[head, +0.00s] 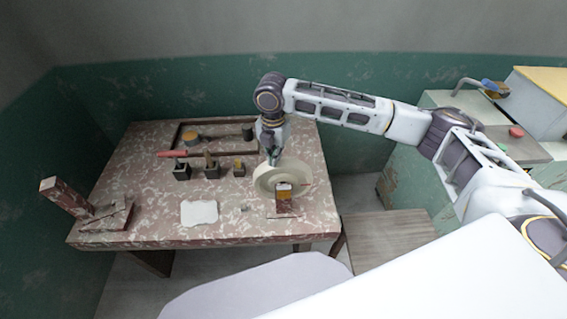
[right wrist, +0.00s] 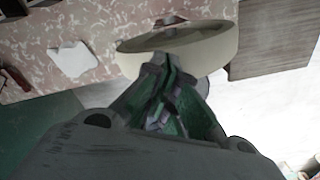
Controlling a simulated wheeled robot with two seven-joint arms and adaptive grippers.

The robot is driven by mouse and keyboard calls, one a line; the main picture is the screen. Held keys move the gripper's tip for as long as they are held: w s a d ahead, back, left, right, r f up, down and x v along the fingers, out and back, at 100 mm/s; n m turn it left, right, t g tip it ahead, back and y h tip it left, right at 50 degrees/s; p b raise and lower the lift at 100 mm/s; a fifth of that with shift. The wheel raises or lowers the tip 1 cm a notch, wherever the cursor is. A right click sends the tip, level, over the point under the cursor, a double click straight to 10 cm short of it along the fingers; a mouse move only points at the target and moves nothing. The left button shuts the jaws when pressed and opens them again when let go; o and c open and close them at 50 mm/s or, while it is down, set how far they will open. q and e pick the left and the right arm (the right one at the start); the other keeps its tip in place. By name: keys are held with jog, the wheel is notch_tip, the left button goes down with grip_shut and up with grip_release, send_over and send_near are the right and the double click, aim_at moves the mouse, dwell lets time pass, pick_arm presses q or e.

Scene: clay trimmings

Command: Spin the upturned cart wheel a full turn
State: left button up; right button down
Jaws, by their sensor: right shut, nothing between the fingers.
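My left gripper is not in view.
The table (head: 150,160) also bears a white sheet (head: 199,213), several small dark pots (head: 212,170), a red-handled tool (head: 172,153) and a tilted wooden stand (head: 67,198) at left. A wooden stool or bench (head: 385,238) stands right of the table. Green cabinets stand at right.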

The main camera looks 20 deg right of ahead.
aim_at(293, 161)
jog(key=shift+d+f, duration=0.1)
jog(key=shift+s+d+p, duration=0.25)
jog(key=shift+d+p, duration=0.25)
jog(key=shift+d, duration=0.25)
jog(key=shift+s+d+p, duration=0.2)
jog(key=shift+d+p, duration=0.25)
jog(key=shift+d, duration=0.25)
jog(key=shift+s+d+p, duration=0.25)
jog(key=shift+d+p, duration=0.25)
jog(key=shift+d, duration=0.25)
jog(key=shift+s+d, duration=0.1)
jog(key=shift+d, duration=0.3)
jog(key=shift+s+d+r+p, duration=0.1)
jog(key=shift+d+r+p, duration=0.15)
jog(key=shift+r+p, duration=0.55)
jog(key=shift+d+r+p, duration=0.2)
jog(key=shift+r+p, duration=0.4)
jog(key=shift+p, duration=0.3)
jog(key=shift+w+a, duration=0.15)
jog(key=shift+a, duration=0.45)
jog(key=shift+w+a, duration=0.15)
jog(key=shift+a, duration=0.4)
jog(key=shift+w+a, duration=0.2)
jog(key=shift+a, duration=0.45)
jog(key=shift+w+a, duration=0.2)
jog(key=shift+a, duration=0.5)
jog(key=shift+w+a, duration=0.2)
jog(key=shift+a, duration=0.45)
jog(key=shift+f, duration=1.4)
